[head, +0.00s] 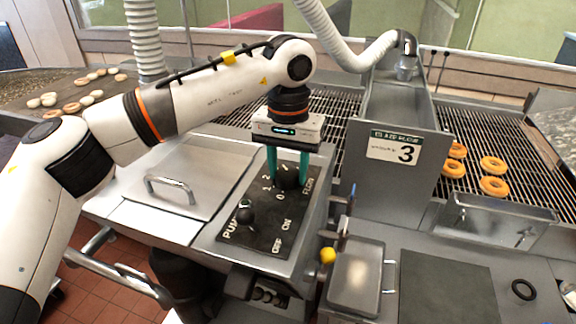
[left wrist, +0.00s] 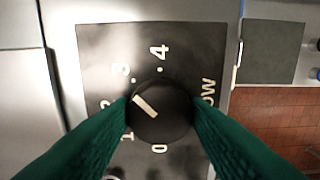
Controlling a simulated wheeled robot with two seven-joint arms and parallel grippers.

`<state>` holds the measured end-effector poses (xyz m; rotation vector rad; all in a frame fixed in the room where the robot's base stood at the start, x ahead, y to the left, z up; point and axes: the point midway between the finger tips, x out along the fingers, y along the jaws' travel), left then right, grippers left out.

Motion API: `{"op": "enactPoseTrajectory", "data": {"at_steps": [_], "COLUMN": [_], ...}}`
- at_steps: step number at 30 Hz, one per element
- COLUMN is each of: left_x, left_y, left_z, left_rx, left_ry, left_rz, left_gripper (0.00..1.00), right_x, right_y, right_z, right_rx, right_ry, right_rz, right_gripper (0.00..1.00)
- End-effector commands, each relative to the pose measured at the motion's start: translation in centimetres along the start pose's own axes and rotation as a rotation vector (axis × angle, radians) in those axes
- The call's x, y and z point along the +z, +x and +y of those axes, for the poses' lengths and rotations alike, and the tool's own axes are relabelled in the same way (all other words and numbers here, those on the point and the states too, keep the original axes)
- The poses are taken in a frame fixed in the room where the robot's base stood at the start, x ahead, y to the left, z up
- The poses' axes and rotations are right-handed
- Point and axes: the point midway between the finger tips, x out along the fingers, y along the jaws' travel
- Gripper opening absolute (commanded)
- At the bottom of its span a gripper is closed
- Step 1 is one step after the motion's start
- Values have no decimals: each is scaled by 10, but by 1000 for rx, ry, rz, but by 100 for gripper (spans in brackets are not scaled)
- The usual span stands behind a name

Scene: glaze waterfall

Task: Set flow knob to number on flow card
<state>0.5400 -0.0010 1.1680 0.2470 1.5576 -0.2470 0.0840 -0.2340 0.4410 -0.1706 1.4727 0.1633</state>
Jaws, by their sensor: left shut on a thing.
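The flow knob (left wrist: 168,125) is black and round with a white pointer line, on a black panel (left wrist: 95,50) marked 0 to 4. The pointer aims up and left in the left wrist view, between 2 and 3 and closer to 3; the exact mark is hard to tell. My left gripper (left wrist: 160,112) is shut on the knob, one green finger on each side. In the head view the left gripper (head: 289,180) reaches down to the panel and partly hides the knob (head: 287,182). The flow card (head: 395,148) shows a large 3. My right gripper is not in view.
A second knob (head: 244,214) for the pump, marked OFF and ON, sits nearby on the panel. A closed steel lid with a handle (head: 172,187) lies left. Doughnuts (head: 493,165) rest on the right rack. A yellow ball-shaped knob (head: 327,255) stands near the front.

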Motion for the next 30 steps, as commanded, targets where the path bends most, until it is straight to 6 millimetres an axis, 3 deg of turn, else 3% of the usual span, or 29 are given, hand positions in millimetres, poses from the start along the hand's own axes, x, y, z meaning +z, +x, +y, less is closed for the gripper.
{"op": "enactPoseTrajectory", "data": {"at_steps": [9,10,14,23,26,30], "left_x": [1,1,1,0,1,1], "left_y": [-3,-3,-2,-2,-10,-35], "left_z": [1,1,0,0,0,0], "left_rx": [-1,-1,-1,0,0,-1], "left_ry": [-2,-2,-2,-1,-2,-2], "left_rz": [-8,-9,-6,-3,-4,-7], "left_gripper": [20,46,64,64,64,64], "right_x": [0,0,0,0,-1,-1], "right_y": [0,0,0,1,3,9], "right_z": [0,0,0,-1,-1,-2], "right_rx": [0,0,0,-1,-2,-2], "right_ry": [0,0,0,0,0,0], "right_rz": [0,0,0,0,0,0], "right_gripper": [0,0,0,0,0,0]}}
